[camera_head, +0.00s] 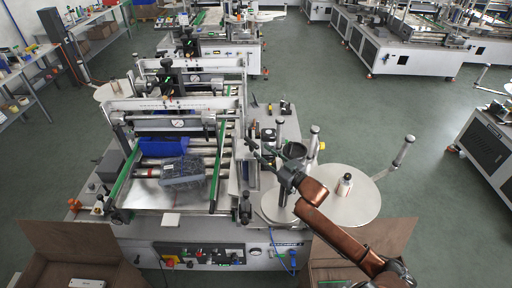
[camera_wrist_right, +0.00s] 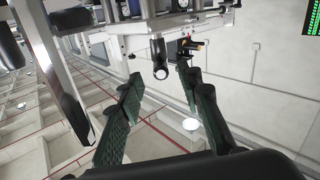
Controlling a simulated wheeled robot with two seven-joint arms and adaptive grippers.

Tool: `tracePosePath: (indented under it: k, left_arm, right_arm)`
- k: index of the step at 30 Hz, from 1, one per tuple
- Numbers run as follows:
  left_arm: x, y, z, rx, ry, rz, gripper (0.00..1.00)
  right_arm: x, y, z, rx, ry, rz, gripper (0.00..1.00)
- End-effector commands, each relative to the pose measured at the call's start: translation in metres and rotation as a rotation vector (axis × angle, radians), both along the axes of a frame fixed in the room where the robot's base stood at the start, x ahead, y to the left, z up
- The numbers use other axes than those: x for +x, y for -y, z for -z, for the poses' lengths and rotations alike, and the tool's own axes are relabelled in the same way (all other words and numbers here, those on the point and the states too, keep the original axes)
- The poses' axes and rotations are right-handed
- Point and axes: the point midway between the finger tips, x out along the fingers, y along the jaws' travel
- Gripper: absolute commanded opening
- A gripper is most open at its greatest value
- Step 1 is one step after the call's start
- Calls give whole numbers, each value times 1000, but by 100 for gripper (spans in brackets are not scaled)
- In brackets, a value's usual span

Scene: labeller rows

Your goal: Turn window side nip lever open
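The labelling machine (camera_head: 185,228) stands in front of me in the head view. In the right wrist view a short dark lever with a round end (camera_wrist_right: 160,62) hangs from a pale metal bar; I cannot tell for sure that it is the window side nip lever. My right gripper (camera_head: 259,148) reaches over the machine's right side. In the right wrist view its green fingers (camera_wrist_right: 160,76) are spread, with the dark lever appearing between their tips. Whether a finger touches it cannot be told. My left gripper is not in view.
A round pale disc (camera_head: 365,207) with a small bottle-like part lies right of my right gripper. A clear container (camera_head: 182,170) and blue bin (camera_head: 163,147) sit on the rollers. Brown boxes (camera_head: 45,240) flank the machine's front. Open floor (camera_head: 330,110) lies behind right.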

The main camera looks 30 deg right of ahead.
Motion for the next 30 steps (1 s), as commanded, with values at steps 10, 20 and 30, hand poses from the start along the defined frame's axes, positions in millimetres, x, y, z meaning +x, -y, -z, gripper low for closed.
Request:
tracePosePath:
  k: [10, 20, 30]
  left_arm:
    - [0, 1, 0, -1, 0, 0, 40]
    - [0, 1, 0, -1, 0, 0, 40]
    - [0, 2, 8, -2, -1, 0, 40]
  right_arm:
    - [-40, 7, 1, 2, -2, 0, 33]
    - [-41, 7, 0, 1, -1, -1, 33]
    - [-29, -120, -156, -295, 468, -297, 33]
